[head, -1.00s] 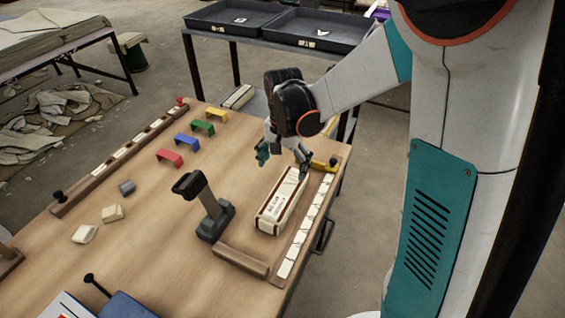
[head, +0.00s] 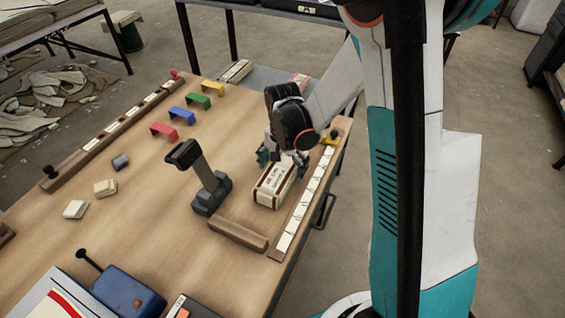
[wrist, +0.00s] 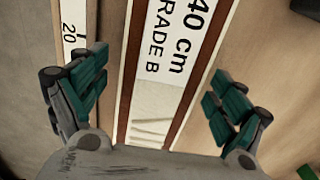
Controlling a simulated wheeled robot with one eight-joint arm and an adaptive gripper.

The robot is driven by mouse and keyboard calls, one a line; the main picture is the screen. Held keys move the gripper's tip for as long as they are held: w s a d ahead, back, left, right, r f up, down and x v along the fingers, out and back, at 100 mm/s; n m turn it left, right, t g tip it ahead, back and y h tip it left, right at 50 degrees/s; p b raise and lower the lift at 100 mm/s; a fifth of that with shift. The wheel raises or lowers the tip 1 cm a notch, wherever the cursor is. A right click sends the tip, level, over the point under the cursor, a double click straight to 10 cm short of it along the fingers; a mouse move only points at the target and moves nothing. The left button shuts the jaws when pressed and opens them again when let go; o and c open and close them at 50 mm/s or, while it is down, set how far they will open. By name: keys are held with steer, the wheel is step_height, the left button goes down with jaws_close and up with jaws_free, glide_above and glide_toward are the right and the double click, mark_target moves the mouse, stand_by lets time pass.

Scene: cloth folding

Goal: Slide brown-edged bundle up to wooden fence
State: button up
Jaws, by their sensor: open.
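The brown-edged bundle (head: 272,186) is a long cream block with brown edge strips and a printed label. It lies along the right side of the table. The wooden fence (head: 238,234) is a low brown bar nearer the front, with a gap of bare table between it and the bundle's near end. My gripper (head: 282,158) is down over the far part of the bundle, which it partly hides. In the wrist view my gripper (wrist: 158,76) is open, with one finger on each side of the bundle (wrist: 160,100). Gaps show between both fingers and its sides.
A white-marked ruler strip (head: 304,205) runs along the right table edge, close beside the bundle. A dark upright stand (head: 207,185) is left of the bundle. Coloured arches (head: 182,115) and small blocks (head: 105,187) lie farther left. A blue box (head: 128,291) is at the front.

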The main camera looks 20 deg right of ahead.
steer(key=shift+c, duration=0.2)
steer(key=c, duration=1.3)
steer(key=shift+s+a+f, duration=0.1)
